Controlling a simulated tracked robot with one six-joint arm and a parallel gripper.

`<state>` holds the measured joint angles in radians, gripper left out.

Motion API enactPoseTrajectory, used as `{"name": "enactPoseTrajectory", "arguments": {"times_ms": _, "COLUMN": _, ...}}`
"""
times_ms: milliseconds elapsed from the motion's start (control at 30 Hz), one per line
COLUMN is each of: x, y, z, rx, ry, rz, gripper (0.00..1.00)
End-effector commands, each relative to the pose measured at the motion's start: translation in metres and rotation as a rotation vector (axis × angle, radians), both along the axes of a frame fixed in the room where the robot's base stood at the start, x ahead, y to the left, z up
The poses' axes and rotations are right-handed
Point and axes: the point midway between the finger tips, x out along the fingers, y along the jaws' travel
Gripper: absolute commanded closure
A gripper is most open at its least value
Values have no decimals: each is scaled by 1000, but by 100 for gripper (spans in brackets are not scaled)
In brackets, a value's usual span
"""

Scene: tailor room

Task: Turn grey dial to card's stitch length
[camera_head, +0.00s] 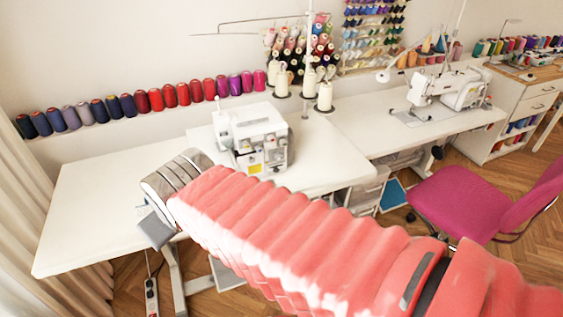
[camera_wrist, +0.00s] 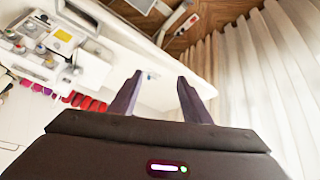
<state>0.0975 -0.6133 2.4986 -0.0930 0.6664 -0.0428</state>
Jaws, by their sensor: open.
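A white sewing machine (camera_head: 262,130) stands on the white table behind my arm. In the wrist view the machine (camera_wrist: 35,65) is at the upper left, with several small knobs and a yellow square (camera_wrist: 62,35) on its front. My gripper (camera_wrist: 160,76) is open and empty, over the table to the left of the machine.
The white table (camera_head: 85,215) is mostly bare on the left. Thread spools (camera_head: 140,102) line the ledge behind. Tall cream cones (camera_head: 324,97) stand behind the machine. A magenta chair (camera_head: 460,205) is at the right; curtains (camera_head: 25,190) hang at the left.

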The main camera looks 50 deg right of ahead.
Motion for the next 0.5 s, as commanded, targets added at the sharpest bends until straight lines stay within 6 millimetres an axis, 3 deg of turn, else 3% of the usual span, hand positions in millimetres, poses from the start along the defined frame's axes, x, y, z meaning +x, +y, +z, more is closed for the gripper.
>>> {"name": "enactPoseTrajectory", "arguments": {"times_ms": 200, "x": 46, "y": -67, "z": -19, "rx": -128, "ry": -71, "rz": -19, "gripper": 56}}
{"name": "enactPoseTrajectory", "arguments": {"times_ms": 500, "x": 85, "y": -154, "z": -47, "rx": -297, "ry": -156, "rz": 2, "gripper": 56}}
